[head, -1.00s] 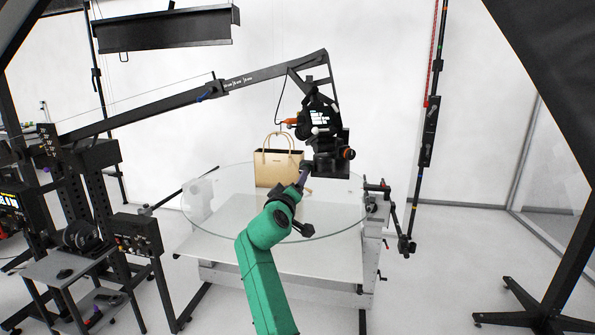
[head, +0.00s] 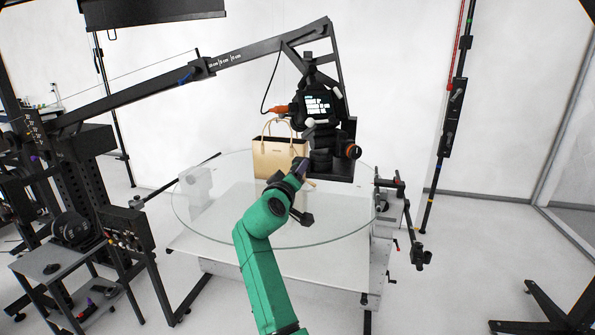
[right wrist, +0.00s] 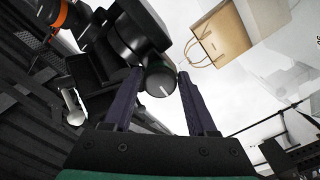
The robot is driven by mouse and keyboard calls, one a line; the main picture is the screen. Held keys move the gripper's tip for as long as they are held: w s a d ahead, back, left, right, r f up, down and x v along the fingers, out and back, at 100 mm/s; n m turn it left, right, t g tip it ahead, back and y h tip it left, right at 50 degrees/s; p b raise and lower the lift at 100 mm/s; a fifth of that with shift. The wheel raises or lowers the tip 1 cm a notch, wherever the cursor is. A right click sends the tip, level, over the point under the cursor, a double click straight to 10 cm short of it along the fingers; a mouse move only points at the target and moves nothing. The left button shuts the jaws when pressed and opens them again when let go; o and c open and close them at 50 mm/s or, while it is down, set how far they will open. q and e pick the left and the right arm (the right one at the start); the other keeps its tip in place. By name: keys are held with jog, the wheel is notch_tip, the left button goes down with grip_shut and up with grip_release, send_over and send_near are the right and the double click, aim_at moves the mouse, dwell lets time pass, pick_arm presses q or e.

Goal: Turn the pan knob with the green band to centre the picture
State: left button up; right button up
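A dark round knob (right wrist: 160,80) with a white index line shows in the right wrist view, on the underside of the black camera head (head: 318,125). I cannot clearly make out a green band on it. My right gripper (right wrist: 160,76) has its two dark fingers apart, one on each side of the knob. A thin gap shows at the right finger; whether the left finger touches is unclear. In the head view my right gripper (head: 302,167) reaches up to the lower left of the camera head, and the knob is hidden there. My left gripper is out of view.
A tan handbag (head: 272,158) stands on the round glass turntable (head: 215,225) behind my gripper. A knob with an orange band (head: 351,151) sits at the head's right. The crane arm (head: 150,92) runs left to a black stand with small shelves.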

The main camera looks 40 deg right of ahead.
grip_shut()
jog(key=shift+f+m+b, duration=0.2)
jog(key=shift+m+b, duration=0.1)
jog(key=shift+b, duration=0.3)
jog(key=m+b, duration=0.7)
jog(key=b, duration=0.4)
jog(key=shift+d+f+m, duration=0.1)
jog(key=shift+m, duration=0.3)
jog(key=m+b, duration=0.2)
jog(key=shift+m, duration=0.3)
jog(key=shift+r+m+b, duration=0.25)
jog(key=shift+m+b, duration=0.65)
jog(key=shift+m, duration=0.8)
